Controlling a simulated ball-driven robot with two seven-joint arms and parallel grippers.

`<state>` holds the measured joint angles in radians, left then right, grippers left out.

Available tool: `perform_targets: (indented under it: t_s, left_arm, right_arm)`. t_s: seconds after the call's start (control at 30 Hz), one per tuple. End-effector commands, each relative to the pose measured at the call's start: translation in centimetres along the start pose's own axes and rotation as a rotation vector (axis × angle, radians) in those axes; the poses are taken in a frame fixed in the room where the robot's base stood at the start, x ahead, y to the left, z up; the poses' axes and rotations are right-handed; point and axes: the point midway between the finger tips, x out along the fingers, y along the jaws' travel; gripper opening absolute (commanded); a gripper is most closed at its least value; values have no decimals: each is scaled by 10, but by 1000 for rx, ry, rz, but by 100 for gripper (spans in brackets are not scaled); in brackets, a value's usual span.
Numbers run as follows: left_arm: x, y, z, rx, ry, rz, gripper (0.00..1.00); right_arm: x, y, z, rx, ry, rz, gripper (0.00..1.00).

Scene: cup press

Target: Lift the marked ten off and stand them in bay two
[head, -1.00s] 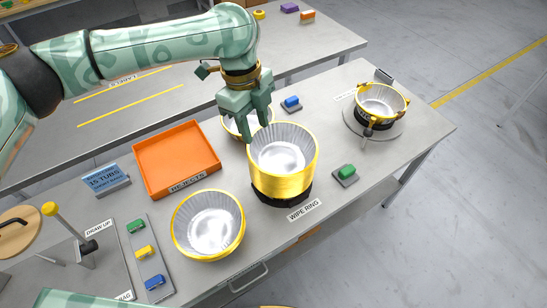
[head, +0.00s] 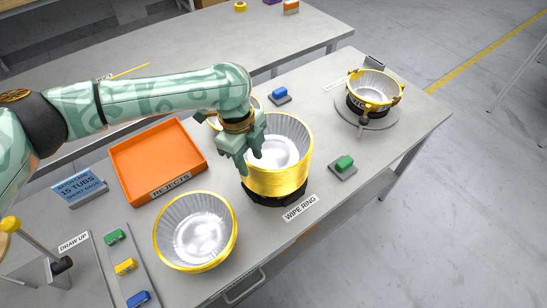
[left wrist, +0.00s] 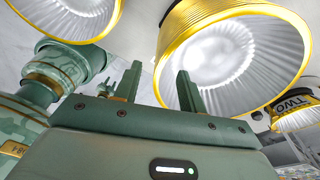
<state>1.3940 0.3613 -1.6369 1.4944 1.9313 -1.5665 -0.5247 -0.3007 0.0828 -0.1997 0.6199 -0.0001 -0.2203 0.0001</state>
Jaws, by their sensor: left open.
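A tall stack of nested metal tubs with yellow rims (head: 280,183) stands on a black base by the WIPE RING label; its top tub (left wrist: 235,50) fills the upper right of the left wrist view. My left gripper (head: 249,160) is open and empty at the stack's left rim. In the left wrist view one finger overlaps the tub's edge and the other is outside it; contact cannot be told. A sign reading TWO (left wrist: 293,101) shows under a yellow rim there. I cannot tell which head-view spot it marks.
An orange REJECTS tray (head: 157,160) lies left of the stack. One tub (head: 196,232) stands in front left; another (head: 213,120) is partly hidden behind my gripper. A clamped tub (head: 373,85) sits far right. Green (head: 344,163) and blue (head: 280,93) buttons flank the stack.

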Motion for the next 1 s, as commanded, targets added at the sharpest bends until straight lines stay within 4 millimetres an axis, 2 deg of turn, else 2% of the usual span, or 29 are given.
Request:
perform_targets:
  t_s: [0.27,0.5,0.53,0.67,1.0]
  left_arm:
    - [46,-2,-2,1,1,4,41]
    - [48,-2,-3,0,0,1,41]
    - [48,-2,-3,0,0,1,35]
    - [48,-2,-3,0,0,1,0]
    - [44,-2,-3,0,0,1,0]
  right_arm:
    - [19,-3,5,1,-11,-5,36]
    - [18,-5,4,2,-9,-8,36]
    - [18,-5,4,2,-8,-8,36]
    - [18,-6,4,2,-8,-8,36]
    - [17,-5,3,2,-7,-8,36]
